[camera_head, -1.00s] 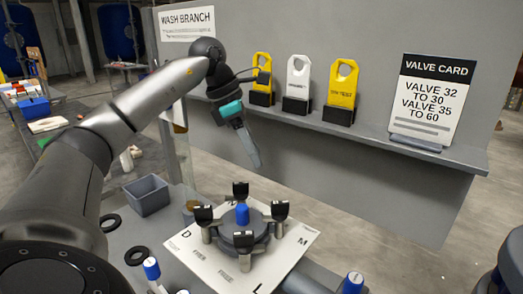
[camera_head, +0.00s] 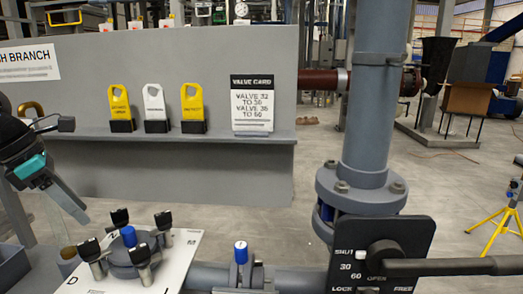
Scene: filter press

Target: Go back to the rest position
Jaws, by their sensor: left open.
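My left gripper (camera_head: 62,196) is at the left edge of the head view, in front of the grey panel. It has a dark body with a teal band and a long grey finger pointing down to the right. It is open, with nothing seen in it, apart from the black-handled fixture (camera_head: 127,252) below right of it. Most of my left arm is outside the picture. My right gripper is not in view.
Two yellow tags (camera_head: 193,103) and a white tag (camera_head: 154,103) stand on the panel's ledge beside the valve card (camera_head: 252,104). A grey vertical pipe (camera_head: 372,110) and a black valve plate (camera_head: 378,252) with a lever (camera_head: 450,267) occupy the right. Open floor lies behind.

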